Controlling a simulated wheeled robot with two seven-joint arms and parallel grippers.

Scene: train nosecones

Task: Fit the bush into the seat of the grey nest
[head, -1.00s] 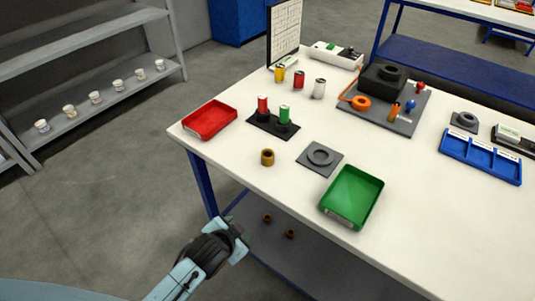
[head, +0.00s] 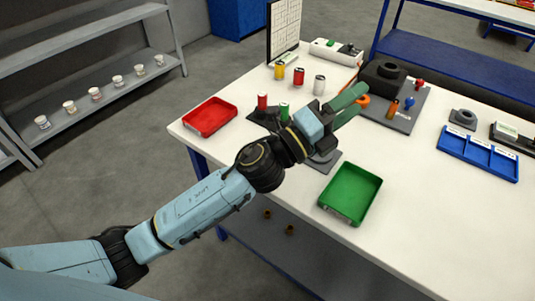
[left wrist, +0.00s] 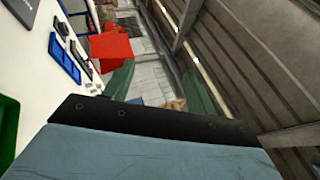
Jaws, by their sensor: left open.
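The grey nest (head: 330,165), a square plate with a round seat, lies on the white table and is partly covered by my left gripper and wrist. The brown bush that stood on the table left of the nest is hidden behind my left arm now. My left gripper (head: 361,97) is open and empty, with its green fingers above the table beyond the nest, pointing up and right in the head view. In the left wrist view its two fingers (left wrist: 158,85) stand apart with nothing between them. My right gripper is not in view.
A green tray (head: 375,195) is right of the nest, a red tray (head: 208,132) at the left. A black stand with red and green cylinders (head: 262,103) is partly behind my wrist. A grey board (head: 400,122) with parts lies beyond. Brown bushes (head: 290,229) lie on the lower shelf.

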